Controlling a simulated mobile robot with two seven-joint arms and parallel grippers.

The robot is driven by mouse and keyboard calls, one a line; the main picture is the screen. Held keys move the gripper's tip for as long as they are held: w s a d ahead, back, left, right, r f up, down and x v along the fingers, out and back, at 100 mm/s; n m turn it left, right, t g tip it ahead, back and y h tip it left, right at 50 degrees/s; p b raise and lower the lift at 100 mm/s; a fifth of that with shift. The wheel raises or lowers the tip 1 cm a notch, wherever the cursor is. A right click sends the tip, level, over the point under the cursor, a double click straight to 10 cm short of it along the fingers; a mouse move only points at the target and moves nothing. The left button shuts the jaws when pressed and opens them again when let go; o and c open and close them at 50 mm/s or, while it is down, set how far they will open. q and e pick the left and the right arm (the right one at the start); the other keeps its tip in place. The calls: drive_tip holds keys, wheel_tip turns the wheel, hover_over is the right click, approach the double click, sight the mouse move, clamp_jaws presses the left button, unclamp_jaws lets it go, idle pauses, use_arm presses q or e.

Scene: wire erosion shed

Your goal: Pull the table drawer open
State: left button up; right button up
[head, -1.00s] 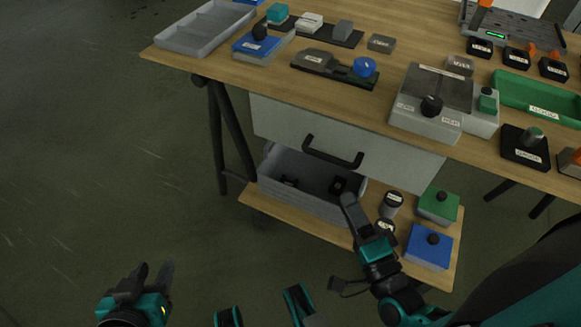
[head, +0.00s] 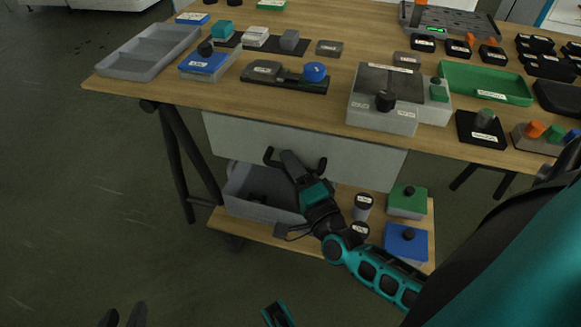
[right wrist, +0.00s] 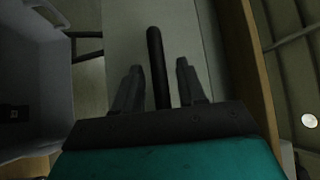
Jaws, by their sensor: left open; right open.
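The table drawer (head: 350,155) has a pale grey front under the wooden tabletop and looks shut. Its black bar handle (head: 322,168) is partly hidden behind my right gripper (head: 288,160) in the head view. In the right wrist view the handle (right wrist: 158,65) runs between the two fingers of my right gripper (right wrist: 160,85). The fingers stand apart, with a gap on both sides of the bar, so they are open around it. The drawer front (right wrist: 125,40) lies beyond. My left gripper (head: 125,316) is open at the bottom left edge, mostly out of frame, far from the drawer.
On the lower shelf (head: 280,240) stand a grey bin (head: 265,212), a green box (head: 407,202) and a blue box (head: 406,243). The tabletop (head: 300,105) carries trays, blocks and a grey fixture (head: 380,118) near the front edge. The floor at left is clear.

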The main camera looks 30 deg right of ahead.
drive_tip(key=shift+w, duration=0.15)
drive_tip(key=shift+c, duration=0.2)
clamp_jaws()
idle(0.4)
